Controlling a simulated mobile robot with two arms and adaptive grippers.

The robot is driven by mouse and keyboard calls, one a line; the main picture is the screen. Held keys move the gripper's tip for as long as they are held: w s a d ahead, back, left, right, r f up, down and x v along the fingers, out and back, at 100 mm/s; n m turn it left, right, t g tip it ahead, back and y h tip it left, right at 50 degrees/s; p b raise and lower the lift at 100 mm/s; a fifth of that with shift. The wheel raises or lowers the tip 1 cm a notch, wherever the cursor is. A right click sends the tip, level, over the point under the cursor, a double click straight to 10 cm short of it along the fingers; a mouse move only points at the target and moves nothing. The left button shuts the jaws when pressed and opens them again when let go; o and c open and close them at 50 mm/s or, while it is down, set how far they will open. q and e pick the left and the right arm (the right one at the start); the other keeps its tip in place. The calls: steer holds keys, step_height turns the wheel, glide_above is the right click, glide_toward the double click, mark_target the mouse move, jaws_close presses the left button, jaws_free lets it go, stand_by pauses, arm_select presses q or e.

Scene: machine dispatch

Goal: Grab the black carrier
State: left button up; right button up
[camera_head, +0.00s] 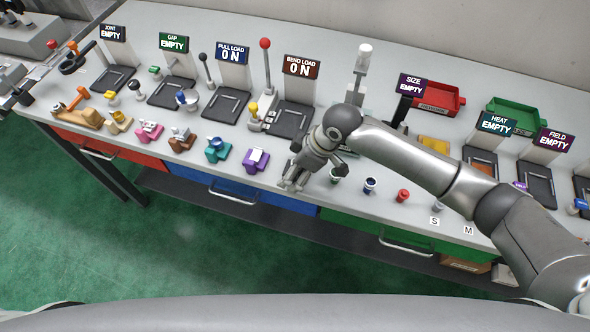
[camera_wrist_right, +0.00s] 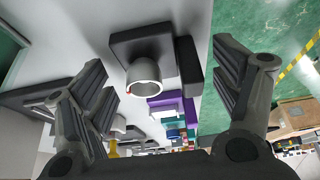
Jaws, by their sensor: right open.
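The black carrier (camera_wrist_right: 128,48) is a dark block with a pale, hollow round piece (camera_wrist_right: 145,77) on it, in the upper middle of the right wrist view. My right gripper (camera_wrist_right: 165,75) is open, with one finger on each side of the carrier in that view. I see no clear contact between fingers and carrier. In the head view my right gripper (camera_head: 311,172) hangs over the bench's front part and hides most of the carrier's spot. The purple carrier (camera_head: 256,160) stands just left of it. My left gripper is not in view.
A row of coloured carriers, including a teal one (camera_head: 217,150), runs left along the bench (camera_head: 330,205). Small cylinders, one red (camera_head: 402,195), stand to the right. Behind are black station pads with signs, a red-knobbed lever (camera_head: 265,60) and a red tray (camera_head: 440,97).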

steer(key=c, duration=1.2)
steer(key=shift+o, duration=0.2)
steer(key=shift+r, duration=0.15)
